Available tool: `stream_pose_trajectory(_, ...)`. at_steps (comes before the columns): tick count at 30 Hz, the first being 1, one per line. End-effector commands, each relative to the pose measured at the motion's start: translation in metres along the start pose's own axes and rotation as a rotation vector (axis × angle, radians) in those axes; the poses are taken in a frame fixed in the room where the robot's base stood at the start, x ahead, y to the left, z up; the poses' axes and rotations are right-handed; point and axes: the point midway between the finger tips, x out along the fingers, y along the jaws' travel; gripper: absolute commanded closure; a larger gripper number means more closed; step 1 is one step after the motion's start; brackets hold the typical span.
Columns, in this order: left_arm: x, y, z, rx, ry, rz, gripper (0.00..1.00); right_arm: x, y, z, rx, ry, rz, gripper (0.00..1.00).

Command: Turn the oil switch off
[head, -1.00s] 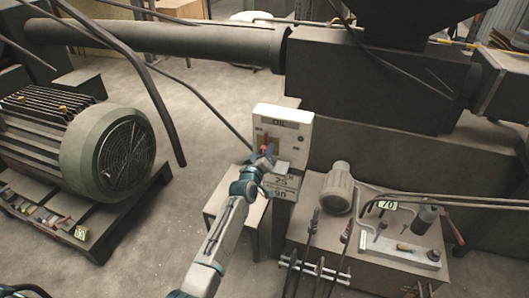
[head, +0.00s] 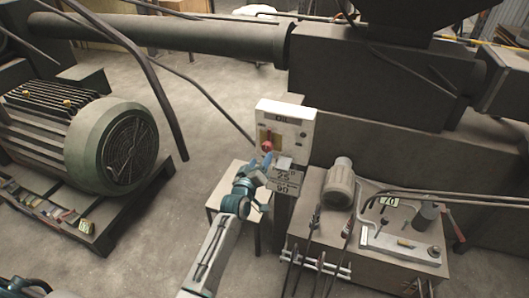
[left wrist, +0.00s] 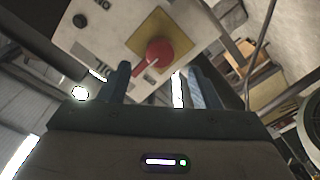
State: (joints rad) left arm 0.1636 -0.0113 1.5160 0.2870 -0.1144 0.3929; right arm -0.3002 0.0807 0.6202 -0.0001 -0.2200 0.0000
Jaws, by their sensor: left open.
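The white oil box (head: 297,116), labelled OIL, stands at the middle of the head view. Its red switch (head: 267,146) sits on a yellow plate on the left of its face. In the left wrist view the red switch (left wrist: 160,52) is a round knob with a narrow handle pointing down and left in the picture. My left gripper (head: 261,164) is just below and in front of the switch. In the left wrist view my left gripper (left wrist: 161,85) is open, its blue fingers on either side of the knob's line, with nothing held. Contact with the knob is not visible. My right gripper is out of view.
A green motor (head: 110,148) on a pallet stands left. A small table (head: 228,190) is under my left arm. Open floor lies between motor and box.

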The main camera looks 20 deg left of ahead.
Motion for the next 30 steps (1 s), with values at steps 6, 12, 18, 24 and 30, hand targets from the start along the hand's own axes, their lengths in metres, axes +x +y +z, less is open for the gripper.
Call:
stream_pose_trajectory(6,-0.027,-0.001,0.001,0.001,0.0,0.0,0.43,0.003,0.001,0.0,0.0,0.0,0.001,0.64)
stream_pose_trajectory(12,-0.032,0.0,0.0,0.0,0.0,0.0,0.43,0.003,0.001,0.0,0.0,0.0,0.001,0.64)
stream_pose_trajectory(18,-0.032,0.0,0.0,0.0,0.0,0.0,0.43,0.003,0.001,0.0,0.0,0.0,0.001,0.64)
stream_pose_trajectory(24,-0.032,-0.002,0.002,0.001,-0.003,-0.002,0.43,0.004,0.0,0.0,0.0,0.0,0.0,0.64)
stream_pose_trajectory(30,-0.045,-0.048,0.053,0.054,-0.093,-0.074,0.43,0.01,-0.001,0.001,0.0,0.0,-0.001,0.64)
